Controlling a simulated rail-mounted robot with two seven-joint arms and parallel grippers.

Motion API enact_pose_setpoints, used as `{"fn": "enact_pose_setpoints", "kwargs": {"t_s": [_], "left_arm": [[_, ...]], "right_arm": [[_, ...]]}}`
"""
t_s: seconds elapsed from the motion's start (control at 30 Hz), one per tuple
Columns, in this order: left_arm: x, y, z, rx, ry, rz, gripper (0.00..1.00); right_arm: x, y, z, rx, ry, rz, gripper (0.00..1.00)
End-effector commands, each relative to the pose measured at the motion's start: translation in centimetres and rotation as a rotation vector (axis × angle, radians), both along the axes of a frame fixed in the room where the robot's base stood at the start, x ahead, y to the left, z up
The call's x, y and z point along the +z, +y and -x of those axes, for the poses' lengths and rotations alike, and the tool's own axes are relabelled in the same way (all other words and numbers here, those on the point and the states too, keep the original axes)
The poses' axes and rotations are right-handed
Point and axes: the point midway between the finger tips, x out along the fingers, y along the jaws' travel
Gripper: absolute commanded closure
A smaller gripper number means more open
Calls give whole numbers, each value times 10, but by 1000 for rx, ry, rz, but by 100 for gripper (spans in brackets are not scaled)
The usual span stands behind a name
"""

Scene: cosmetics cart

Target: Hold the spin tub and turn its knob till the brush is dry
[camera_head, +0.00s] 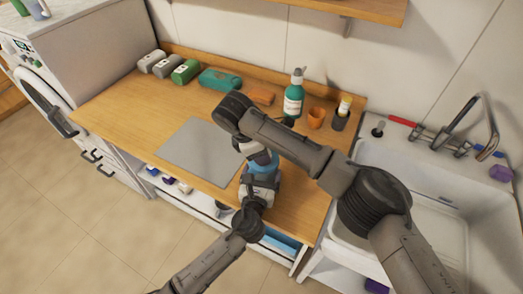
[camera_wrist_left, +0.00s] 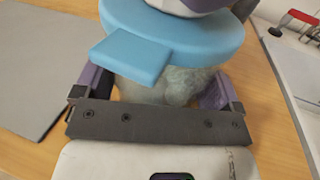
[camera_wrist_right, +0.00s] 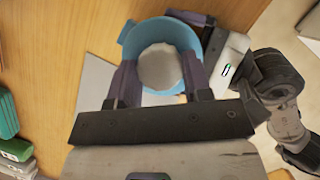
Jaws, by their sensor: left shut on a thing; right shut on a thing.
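The spin tub stands on the wooden counter near its front edge, with a blue rim (camera_head: 264,162) mostly hidden by my arms in the head view. In the left wrist view its blue lid (camera_wrist_left: 170,40) has a flat tab, above a cloudy translucent bowl (camera_wrist_left: 165,85). My left gripper (camera_wrist_left: 157,88) is shut on the bowl, a finger on each side. My right gripper (camera_wrist_right: 160,65) comes from above and is shut on the pale round knob (camera_wrist_right: 160,68), inside the blue rim. I see no brush.
A grey mat (camera_head: 200,150) lies left of the tub. Along the back are a teal pouch (camera_head: 220,80), a pump bottle (camera_head: 294,95), an orange cup (camera_head: 316,118) and a dark jar (camera_head: 341,115). A white sink (camera_head: 440,225) is at the right.

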Motion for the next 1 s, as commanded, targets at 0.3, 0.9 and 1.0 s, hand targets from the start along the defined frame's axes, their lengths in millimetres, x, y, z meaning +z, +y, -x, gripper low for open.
{"fn": "enact_pose_setpoints", "kwargs": {"t_s": [0.3, 0.9, 1.0], "left_arm": [[1, 0, 0, -1, -1, 0, 43], [1, 0, 0, 0, -1, 0, 43], [1, 0, 0, 0, -2, 1, 43]], "right_arm": [[0, 1, 1, 27, 1, -1, 78], [0, 0, 0, 24, 0, 0, 29], [0, 0, 0, 24, 0, 0, 29]]}}
